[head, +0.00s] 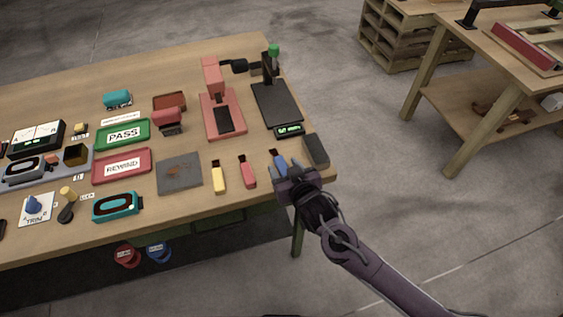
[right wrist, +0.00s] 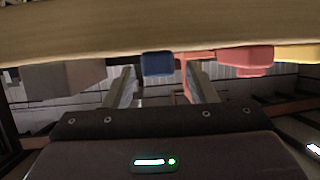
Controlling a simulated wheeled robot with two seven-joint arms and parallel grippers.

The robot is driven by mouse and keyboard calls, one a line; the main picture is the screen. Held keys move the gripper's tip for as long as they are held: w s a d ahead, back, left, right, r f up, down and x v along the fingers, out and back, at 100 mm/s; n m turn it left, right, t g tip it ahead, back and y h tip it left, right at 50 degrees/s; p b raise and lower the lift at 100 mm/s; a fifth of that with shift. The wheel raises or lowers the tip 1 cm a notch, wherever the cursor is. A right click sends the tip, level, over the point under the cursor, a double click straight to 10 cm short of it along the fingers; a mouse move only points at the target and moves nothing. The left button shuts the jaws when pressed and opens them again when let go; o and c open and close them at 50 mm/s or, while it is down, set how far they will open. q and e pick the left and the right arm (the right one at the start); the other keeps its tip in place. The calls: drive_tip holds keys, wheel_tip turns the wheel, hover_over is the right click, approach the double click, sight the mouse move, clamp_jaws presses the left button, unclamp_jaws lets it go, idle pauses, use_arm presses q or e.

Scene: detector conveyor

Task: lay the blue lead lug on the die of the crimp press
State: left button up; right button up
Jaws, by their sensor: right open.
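The blue lead lug (head: 279,158) lies near the right front corner of the wooden table, at the right end of a row with a red lug (head: 247,172) and a yellow lug (head: 218,179). My right gripper (head: 284,168) is open at its near end. In the right wrist view the blue lug (right wrist: 157,63) shows between the two open fingers, apart from both. A red press-like device (head: 220,112) with a raised head and a dark plate stands behind the lugs; it looks like the crimp press. My left gripper is out of view.
A black stand with a green knob (head: 273,52) and a dark plate (head: 277,104) stands right of the red device. A dark grey block (head: 316,150) lies close right of my right gripper. A grey mat (head: 180,173) and the REWIND tray (head: 121,181) are left.

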drive_tip(key=shift+w+a+f, duration=0.25)
drive_tip(key=shift+w, duration=0.3)
drive_tip(key=c, duration=1.1)
drive_tip(key=shift+o, duration=0.2)
drive_tip(key=shift+r, duration=0.1)
